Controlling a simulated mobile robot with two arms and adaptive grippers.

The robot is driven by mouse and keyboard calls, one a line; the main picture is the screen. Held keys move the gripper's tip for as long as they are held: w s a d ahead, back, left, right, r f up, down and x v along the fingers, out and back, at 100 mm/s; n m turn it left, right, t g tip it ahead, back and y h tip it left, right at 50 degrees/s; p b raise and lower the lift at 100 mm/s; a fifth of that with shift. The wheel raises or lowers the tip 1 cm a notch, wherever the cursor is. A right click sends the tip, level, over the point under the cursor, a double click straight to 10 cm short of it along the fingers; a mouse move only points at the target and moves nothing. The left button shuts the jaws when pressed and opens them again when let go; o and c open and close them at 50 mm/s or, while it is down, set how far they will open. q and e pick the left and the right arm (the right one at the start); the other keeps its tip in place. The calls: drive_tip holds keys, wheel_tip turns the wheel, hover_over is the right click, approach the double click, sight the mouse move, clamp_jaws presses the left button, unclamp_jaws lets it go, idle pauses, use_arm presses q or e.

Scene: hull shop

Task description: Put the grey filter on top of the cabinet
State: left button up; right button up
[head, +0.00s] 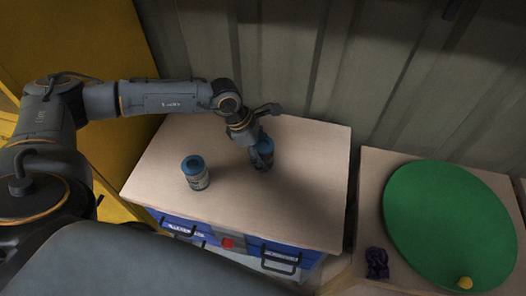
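The cabinet (310,150) has a pale wooden top and blue drawer fronts with dark handles. A small canister (198,178) with a blue top and a greyish, labelled side stands upright on the left part of the cabinet top. My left gripper (262,149) points down over the middle of the cabinet top, to the right of that canister. A dark blue-grey cylindrical thing (264,158) is at its fingertips, close to or on the top. The gripper partly hides it, and I cannot tell whether the fingers are closed on it. My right gripper is out of view.
A corrugated wall (300,50) stands behind. The right part of the cabinet top is clear.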

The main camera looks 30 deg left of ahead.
use_arm(q)
drive_tip(key=shift+r, duration=0.25)
drive_tip(key=p+v, duration=0.7)
drive_tip(key=v, duration=0.4)
drive_tip(key=shift+r, duration=0.4)
drive_tip(key=shift+s+a+f, duration=0.1)
drive_tip(key=shift+s+a, duration=0.05)
